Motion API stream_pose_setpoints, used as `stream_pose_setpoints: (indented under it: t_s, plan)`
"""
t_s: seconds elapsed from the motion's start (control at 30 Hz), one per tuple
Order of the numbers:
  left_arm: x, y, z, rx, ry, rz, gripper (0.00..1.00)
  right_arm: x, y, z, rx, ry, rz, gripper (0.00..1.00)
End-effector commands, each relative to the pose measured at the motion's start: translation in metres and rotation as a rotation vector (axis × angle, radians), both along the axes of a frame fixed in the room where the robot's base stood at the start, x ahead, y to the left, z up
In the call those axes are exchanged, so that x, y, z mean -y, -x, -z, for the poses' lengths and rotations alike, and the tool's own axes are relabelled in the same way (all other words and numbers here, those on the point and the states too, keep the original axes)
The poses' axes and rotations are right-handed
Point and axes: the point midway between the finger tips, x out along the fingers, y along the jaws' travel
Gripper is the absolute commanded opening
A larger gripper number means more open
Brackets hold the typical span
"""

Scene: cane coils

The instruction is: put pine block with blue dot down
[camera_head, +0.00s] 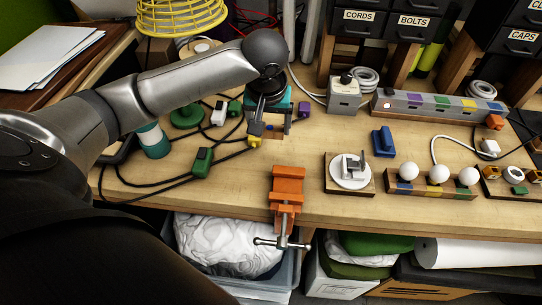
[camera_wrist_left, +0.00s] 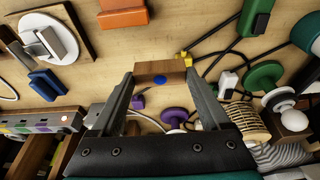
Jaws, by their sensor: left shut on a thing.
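The pine block with a blue dot (camera_wrist_left: 160,68) is a small brown wooden block. It spans the gap between my left gripper's fingertips in the left wrist view, with the blue dot on the face toward the camera. In the head view my left gripper (camera_head: 271,130) is over the middle of the workbench, shut on the block, which is mostly hidden there by the gripper. I cannot tell whether the block touches the bench. My right gripper is not in view.
An orange vise (camera_head: 287,186) is clamped at the front edge. A green plug (camera_head: 202,162) and black cables lie left of the gripper. A blue part (camera_head: 383,141) and a white disc on a board (camera_head: 349,172) are to the right. A power strip (camera_head: 438,105) lies behind.

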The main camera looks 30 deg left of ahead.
Motion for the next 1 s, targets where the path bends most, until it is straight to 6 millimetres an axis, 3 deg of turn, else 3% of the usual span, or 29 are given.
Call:
stream_pose_setpoints:
  t_s: [0.03, 0.2, 0.47, 0.7, 1.0]
  plan:
    - [0.000, 0.001, 0.018, -0.004, -0.001, -0.001, 0.28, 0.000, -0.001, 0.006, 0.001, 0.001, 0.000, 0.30]
    - [0.000, 0.001, 0.051, -0.002, 0.001, 0.000, 0.28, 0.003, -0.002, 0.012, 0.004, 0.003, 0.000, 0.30]
    - [0.000, 0.000, 0.070, -0.001, 0.000, 0.000, 0.28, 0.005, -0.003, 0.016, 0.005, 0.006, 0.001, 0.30]
    - [0.000, 0.000, 0.104, 0.000, 0.001, 0.000, 0.28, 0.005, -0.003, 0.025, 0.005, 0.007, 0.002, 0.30]
    - [0.000, 0.000, 0.105, 0.001, 0.000, 0.000, 0.28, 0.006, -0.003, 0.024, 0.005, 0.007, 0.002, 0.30]
